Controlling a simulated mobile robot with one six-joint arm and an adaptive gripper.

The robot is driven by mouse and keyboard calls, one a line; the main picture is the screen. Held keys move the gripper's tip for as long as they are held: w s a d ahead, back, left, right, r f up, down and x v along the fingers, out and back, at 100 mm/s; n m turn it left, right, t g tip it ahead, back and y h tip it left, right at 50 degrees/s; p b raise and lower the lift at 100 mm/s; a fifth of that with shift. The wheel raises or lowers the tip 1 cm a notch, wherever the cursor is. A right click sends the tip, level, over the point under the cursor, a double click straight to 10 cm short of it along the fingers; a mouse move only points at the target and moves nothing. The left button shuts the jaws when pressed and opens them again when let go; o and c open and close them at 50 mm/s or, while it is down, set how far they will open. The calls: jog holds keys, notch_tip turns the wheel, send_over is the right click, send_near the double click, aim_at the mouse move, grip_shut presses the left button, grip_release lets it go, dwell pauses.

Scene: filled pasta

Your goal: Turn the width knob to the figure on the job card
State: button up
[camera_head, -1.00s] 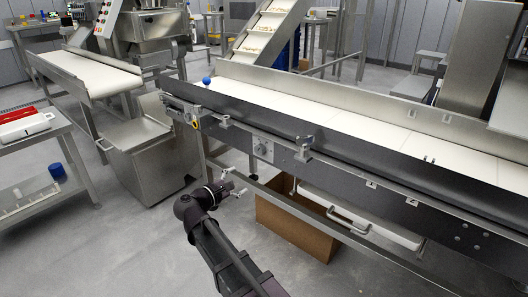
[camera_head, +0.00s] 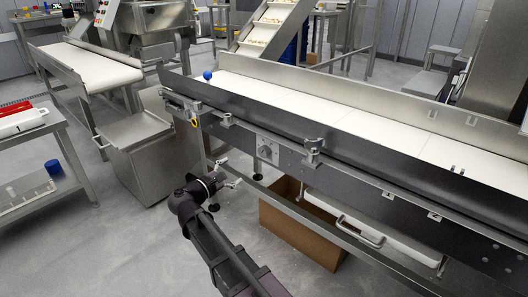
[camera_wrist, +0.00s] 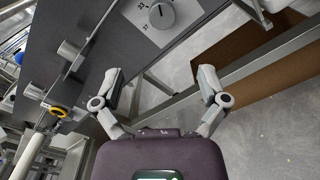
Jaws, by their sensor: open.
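The width knob (camera_wrist: 161,15) is a round grey dial with a dark pointer mark, on a pale plate with printed figures (camera_wrist: 146,24). The figures are small and tilted; I cannot read the setting surely. In the head view the knob (camera_head: 265,152) is on the conveyor's dark side rail. My gripper (camera_head: 230,172) is open and empty, left of and below the knob, apart from it. In the wrist view the open fingers (camera_wrist: 160,74) point up toward the knob at the top edge. I cannot make out a job card.
Metal clamp posts (camera_head: 313,152) stick out from the rail. A yellow-ringed fitting (camera_head: 194,122) is at its left end. A lower metal bar (camera_head: 300,212) runs before a cardboard box (camera_head: 290,230). A steel bin (camera_head: 137,150) stands left. The floor around my arm is clear.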

aim_at(261, 152)
jog(key=shift+w+d, duration=0.15)
jog(key=shift+d, duration=0.05)
jog(key=shift+x, duration=6.9)
jog(key=shift+c, duration=0.2)
jog(key=c, duration=1.1)
jog(key=shift+a, duration=0.1)
